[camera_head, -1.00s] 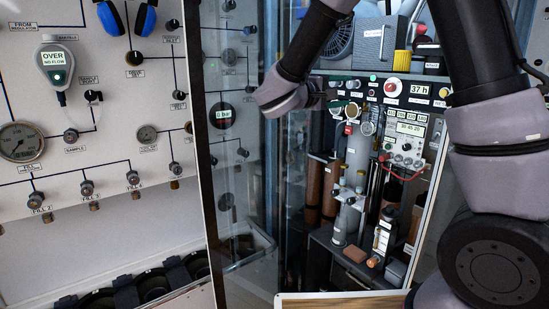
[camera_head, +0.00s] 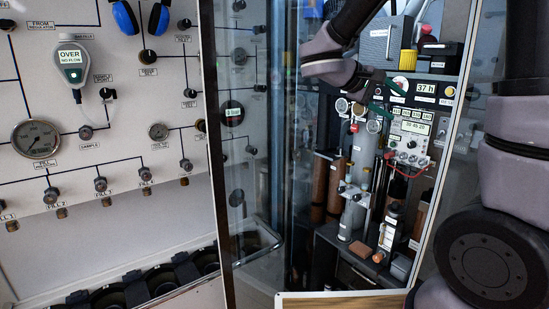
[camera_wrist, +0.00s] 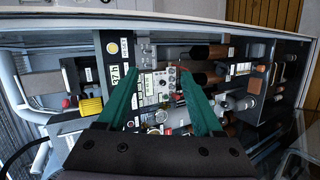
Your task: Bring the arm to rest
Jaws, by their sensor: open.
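My gripper (camera_head: 378,92) is in front of the open cabinet, near the top of its equipment panel. In the wrist view its two green fingers (camera_wrist: 160,85) are spread apart with nothing between them. Beyond them lies the cabinet's control panel (camera_wrist: 155,88), seen turned sideways. My arm is raised and bent: the forearm comes down from the top edge in the head view, and thick grey and black links fill the right side. I cannot tell how far the fingertips are from the panel.
A glass door (camera_head: 238,180) stands open left of the cabinet. The compressor cabinet (camera_head: 340,262) holds cylinders, gauges and a "37 h" display (camera_head: 425,88). The white fill panel (camera_head: 110,215) at left carries a gauge (camera_head: 36,139), several valves and an "OVER / NO FLOW" meter (camera_head: 72,62).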

